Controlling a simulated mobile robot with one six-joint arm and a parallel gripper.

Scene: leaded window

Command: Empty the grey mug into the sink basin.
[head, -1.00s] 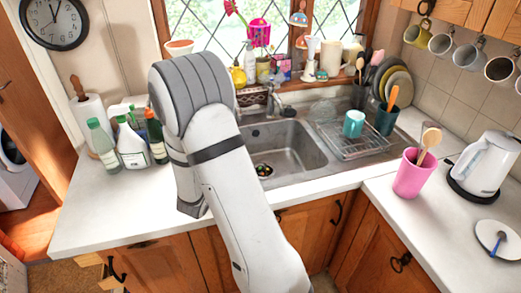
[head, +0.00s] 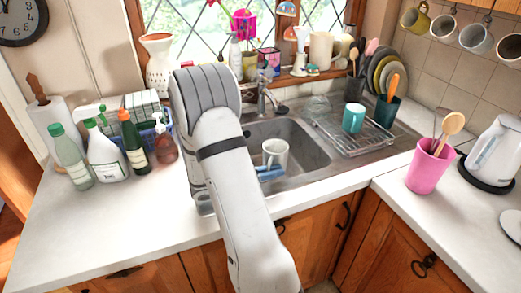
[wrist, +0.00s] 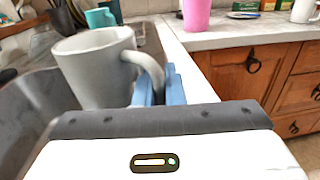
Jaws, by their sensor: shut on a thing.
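The grey mug (head: 276,152) is held over the sink basin (head: 310,150), near the basin's front edge. It looks close to upright, and its inside bottom is hidden. In the wrist view the mug (wrist: 92,72) stands large at the left, its handle toward my gripper (wrist: 160,88). The blue fingers are shut on the handle. In the head view my gripper (head: 268,172) shows just below the mug, partly covered by my arm. The basin wall (wrist: 30,105) also shows in the wrist view.
A wire rack (head: 365,140) with a teal mug (head: 353,117) stands right of the basin. The tap (head: 264,95) is behind it. Several bottles (head: 105,155) stand at the left. A pink cup (head: 428,168) and a kettle (head: 494,155) are at the right. The left front counter is clear.

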